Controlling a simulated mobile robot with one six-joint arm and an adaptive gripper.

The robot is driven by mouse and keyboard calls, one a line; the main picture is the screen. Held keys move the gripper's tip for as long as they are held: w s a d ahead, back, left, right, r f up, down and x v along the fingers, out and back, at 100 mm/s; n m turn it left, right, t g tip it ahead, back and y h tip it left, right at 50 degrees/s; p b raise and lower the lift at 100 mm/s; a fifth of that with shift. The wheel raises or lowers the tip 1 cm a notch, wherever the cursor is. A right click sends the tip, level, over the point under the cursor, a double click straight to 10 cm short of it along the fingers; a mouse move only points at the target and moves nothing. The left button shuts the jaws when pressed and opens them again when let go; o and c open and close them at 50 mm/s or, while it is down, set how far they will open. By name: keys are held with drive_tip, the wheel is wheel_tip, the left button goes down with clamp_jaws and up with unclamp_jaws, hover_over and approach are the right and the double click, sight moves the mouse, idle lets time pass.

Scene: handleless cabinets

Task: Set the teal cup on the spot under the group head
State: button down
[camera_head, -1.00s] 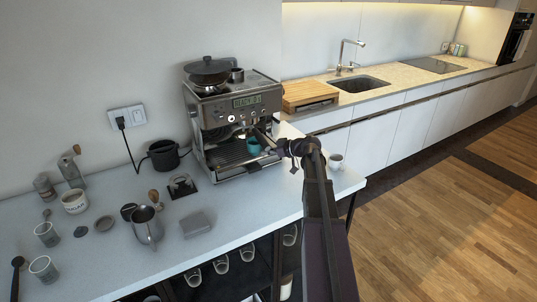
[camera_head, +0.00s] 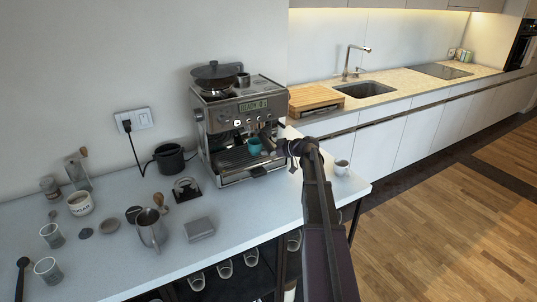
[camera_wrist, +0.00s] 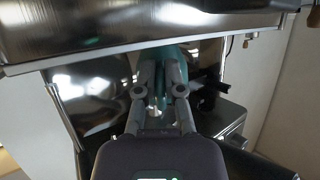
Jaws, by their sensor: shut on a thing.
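The teal cup (camera_head: 254,147) is inside the bay of the espresso machine (camera_head: 222,112), above the drip tray (camera_head: 236,158) and below the machine's head. My gripper (camera_head: 269,142) reaches in from the right and is shut on the cup. In the wrist view the teal cup (camera_wrist: 178,56) shows between and behind the two fingers of my gripper (camera_wrist: 160,72). I cannot tell whether the cup's base touches the tray. The spot under the group head is not clearly visible.
A white cup (camera_head: 341,168) stands right of the machine, near my arm. A steel pitcher (camera_head: 151,230), a grey block (camera_head: 199,229) and a black knock container (camera_head: 169,158) are left of it. The machine's upper body (camera_wrist: 130,30) hangs close over my fingers.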

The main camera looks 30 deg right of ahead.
drive_tip(key=shift+w, duration=1.2)
drive_tip(key=shift+f+b, duration=0.3)
drive_tip(key=c, duration=0.7)
unclamp_jaws()
